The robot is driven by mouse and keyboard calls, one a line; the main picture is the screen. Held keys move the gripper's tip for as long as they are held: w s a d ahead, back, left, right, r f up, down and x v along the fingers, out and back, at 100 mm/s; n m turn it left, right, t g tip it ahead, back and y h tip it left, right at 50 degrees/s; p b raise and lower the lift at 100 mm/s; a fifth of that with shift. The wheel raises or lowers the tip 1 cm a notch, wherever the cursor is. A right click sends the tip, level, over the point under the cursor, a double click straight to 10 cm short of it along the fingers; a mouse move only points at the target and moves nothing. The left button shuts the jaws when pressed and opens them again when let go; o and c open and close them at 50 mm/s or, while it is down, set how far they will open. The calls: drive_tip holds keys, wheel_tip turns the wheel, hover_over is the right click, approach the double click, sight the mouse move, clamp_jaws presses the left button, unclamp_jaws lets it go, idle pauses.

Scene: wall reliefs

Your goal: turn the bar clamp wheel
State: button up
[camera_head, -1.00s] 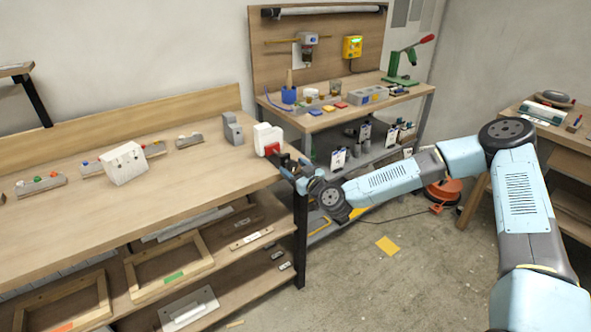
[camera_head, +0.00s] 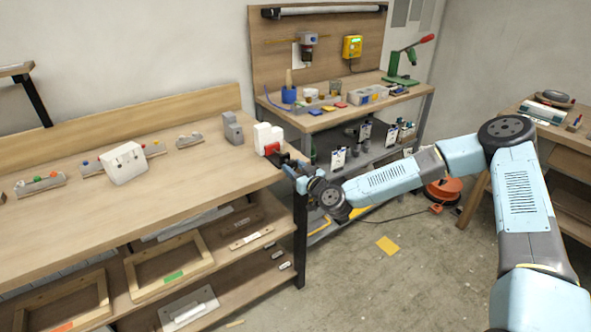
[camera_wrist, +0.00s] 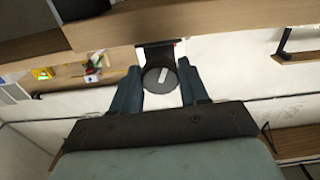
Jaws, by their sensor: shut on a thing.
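The bar clamp wheel (camera_wrist: 155,83) is a dark round disc with a pale stripe, in the middle of the wrist view. The clamp's dark plate (camera_wrist: 158,43) with a red edge shows behind it. In the head view the red clamp part (camera_head: 272,149) sits at the right end of the workbench, against a white block (camera_head: 264,135). My gripper (camera_wrist: 160,82) has one blue finger on each side of the wheel and is shut on it. In the head view my gripper (camera_head: 292,168) is at the bench's right end, and the wheel is hidden there.
The long workbench (camera_head: 120,215) holds a white switch box (camera_head: 123,162), a grey block (camera_head: 233,129) and small trays. A second bench (camera_head: 345,108) with tools stands behind. An orange cable reel (camera_head: 443,190) lies on the floor.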

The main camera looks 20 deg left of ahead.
drive_tip(key=m, duration=0.7)
drive_tip(key=shift+m, duration=0.4)
drive_tip(key=m, duration=0.4)
drive_tip(key=shift+m, duration=1.9)
drive_tip(key=shift+m, duration=0.3)
drive_tip(key=o, duration=1.1)
drive_tip(key=shift+c, duration=0.2)
